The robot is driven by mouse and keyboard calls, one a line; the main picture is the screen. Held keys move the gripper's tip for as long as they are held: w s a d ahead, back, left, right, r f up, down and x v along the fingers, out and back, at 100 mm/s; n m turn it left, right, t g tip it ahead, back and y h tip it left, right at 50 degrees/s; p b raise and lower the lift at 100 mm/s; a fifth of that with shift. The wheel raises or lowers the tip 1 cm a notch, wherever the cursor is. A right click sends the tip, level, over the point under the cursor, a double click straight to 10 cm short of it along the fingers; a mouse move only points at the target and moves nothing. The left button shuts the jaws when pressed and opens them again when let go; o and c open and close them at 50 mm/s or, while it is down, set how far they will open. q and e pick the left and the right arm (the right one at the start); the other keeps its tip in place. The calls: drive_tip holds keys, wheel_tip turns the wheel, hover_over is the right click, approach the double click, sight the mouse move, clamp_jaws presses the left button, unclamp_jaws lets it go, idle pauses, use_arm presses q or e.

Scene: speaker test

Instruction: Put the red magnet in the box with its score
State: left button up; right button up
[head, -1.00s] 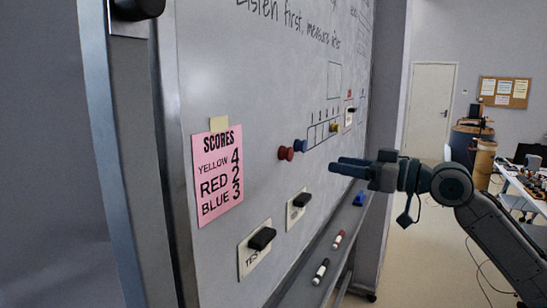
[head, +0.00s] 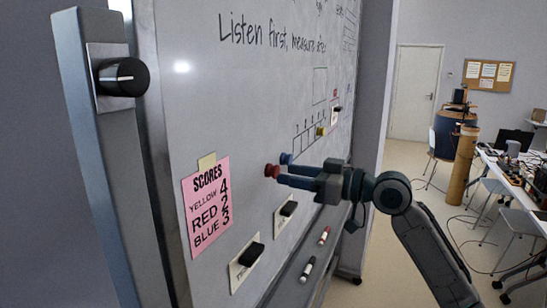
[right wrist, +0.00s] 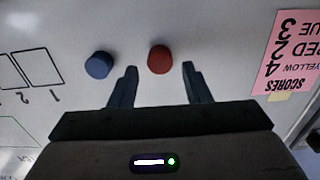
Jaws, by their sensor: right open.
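In the right wrist view the red magnet (right wrist: 160,59) shows in the gap between the fingertips (right wrist: 158,70), not gripped; the blue magnet (right wrist: 98,65) is outside, left. A pink score note (head: 206,208) reads yellow 4, red 2, blue 3. The row of drawn boxes (head: 303,142) is beyond, with a yellow magnet (head: 321,131) at its far end. Boxes 1 (right wrist: 45,68) and 2 (right wrist: 11,75) look empty. My left gripper is not in view.
Markers (head: 307,269) lie on the tray below. A black knob (head: 123,76) is on the board's near frame. A cluttered table (head: 520,180) stands to the right, with floor between.

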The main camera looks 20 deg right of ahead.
sight(272, 171)
drive_tip(key=shift+p+x, duration=0.75)
drive_tip(key=shift+x, duration=0.7)
drive_tip(key=shift+c, duration=0.5)
drive_tip(key=shift+r, duration=0.1)
drive_tip(key=c, duration=0.6)
